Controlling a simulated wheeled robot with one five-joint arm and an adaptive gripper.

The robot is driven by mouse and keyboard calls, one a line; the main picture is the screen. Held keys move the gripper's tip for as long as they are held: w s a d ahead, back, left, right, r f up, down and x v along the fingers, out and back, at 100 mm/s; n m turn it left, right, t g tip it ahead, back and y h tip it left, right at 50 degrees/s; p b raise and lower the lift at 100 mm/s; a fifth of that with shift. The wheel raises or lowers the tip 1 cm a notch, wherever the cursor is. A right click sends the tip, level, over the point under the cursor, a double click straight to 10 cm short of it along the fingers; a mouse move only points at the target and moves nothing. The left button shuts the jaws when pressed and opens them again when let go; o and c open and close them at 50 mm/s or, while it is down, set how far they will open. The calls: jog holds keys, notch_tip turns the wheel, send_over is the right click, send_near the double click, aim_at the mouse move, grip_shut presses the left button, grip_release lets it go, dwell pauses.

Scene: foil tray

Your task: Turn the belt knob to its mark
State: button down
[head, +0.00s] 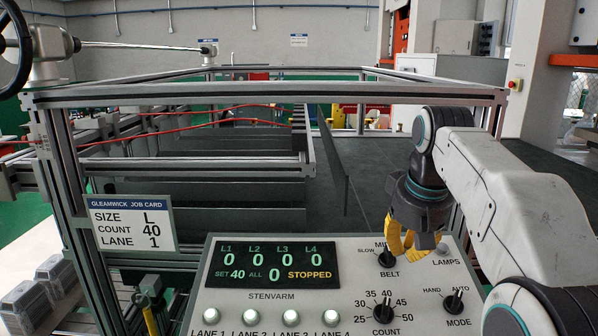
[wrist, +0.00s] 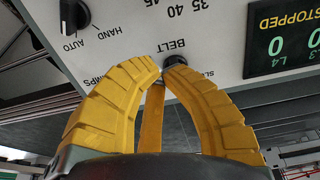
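The belt knob (head: 387,259) is a small black dial on the pale control panel, above the word BELT. SLOW shows at its left; the label above it is partly covered, and any label to its right is hidden behind my fingers. Which way its pointer stands I cannot tell. My gripper (head: 403,250) has yellow fingers and hangs just above and right of the knob. In the wrist view the knob (wrist: 176,60) shows just beyond my fingertips (wrist: 163,71), which come close together with nothing seen between them. Whether they touch the knob is unclear.
The count knob (head: 383,312) is below the belt knob, and the mode knob (head: 454,302) is to the lower right. The display (head: 273,264) reads STOPPED, SET 40. A job card (head: 132,223) reads size L, count 40, lane 1. Several lane buttons (head: 250,316) line the panel's lower left.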

aim_at(388, 276)
jog(key=shift+x, duration=2.25)
jog(key=shift+w+a+r, duration=0.15)
jog(key=shift+w+a, duration=0.1)
jog(key=shift+a, duration=0.05)
jog(key=shift+s+a, duration=0.1)
jog(key=shift+a, duration=0.5)
jog(key=shift+s, duration=0.1)
jog(key=shift+s+a, duration=0.1)
jog(key=shift+s, duration=0.1)
jog(key=shift+v, duration=2.8)
jog(key=shift+s, duration=0.2)
